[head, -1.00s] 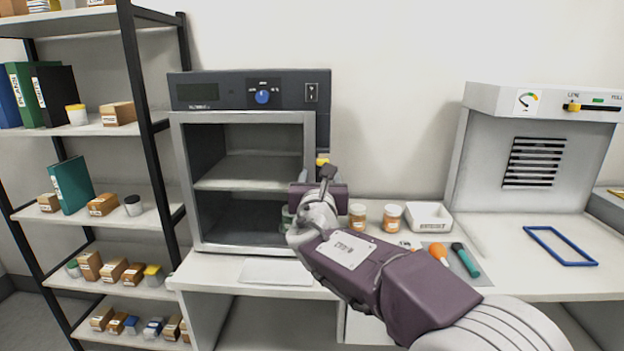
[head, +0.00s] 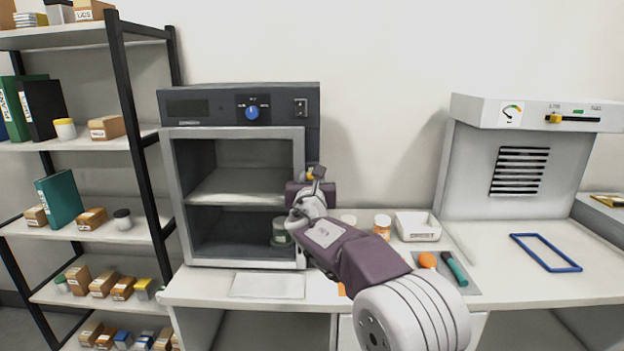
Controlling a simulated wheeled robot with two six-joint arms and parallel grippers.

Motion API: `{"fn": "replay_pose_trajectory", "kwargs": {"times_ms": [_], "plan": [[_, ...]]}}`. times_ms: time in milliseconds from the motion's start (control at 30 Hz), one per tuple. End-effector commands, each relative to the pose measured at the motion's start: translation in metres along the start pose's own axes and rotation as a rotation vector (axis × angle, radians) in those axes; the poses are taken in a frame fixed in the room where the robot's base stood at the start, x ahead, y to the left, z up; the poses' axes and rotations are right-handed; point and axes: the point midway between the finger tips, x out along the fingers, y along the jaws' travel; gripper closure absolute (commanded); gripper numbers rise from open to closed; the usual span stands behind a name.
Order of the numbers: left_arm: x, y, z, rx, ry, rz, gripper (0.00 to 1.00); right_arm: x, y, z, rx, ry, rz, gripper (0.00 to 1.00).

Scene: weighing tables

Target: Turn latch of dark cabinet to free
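The dark cabinet (head: 172,194) stands on the bench, with a dark top panel carrying a blue dial (head: 252,112) and a grey-framed front. Its two shelf spaces show through the front. My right gripper (head: 312,182) is at that edge, close to the yellow part. Whether it touches the part, and whether its fingers are open or shut, I cannot tell. My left gripper is not in view.
Orange jars (head: 382,226), a white tray (head: 418,227) and a teal-handled tool (head: 455,268) lie right of my arm. A grey hood (head: 466,160) stands farther right. A loaded shelf rack (head: 140,150) is at left.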

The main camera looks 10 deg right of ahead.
Motion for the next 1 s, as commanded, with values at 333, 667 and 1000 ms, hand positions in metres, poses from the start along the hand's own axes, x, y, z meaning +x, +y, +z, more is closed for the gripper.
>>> {"fn": "replay_pose_trajectory", "kwargs": {"times_ms": [333, 667, 1000], "plan": [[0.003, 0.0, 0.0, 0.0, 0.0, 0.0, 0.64, 0.0, 0.0, -0.001, 0.018, 0.0, 0.001, 1.0], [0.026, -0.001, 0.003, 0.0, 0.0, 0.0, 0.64, 0.0, -0.001, -0.004, 0.204, -0.002, 0.001, 1.0], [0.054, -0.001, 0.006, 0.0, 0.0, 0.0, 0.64, 0.0, -0.002, -0.004, 0.523, -0.002, 0.001, 1.0]]}}
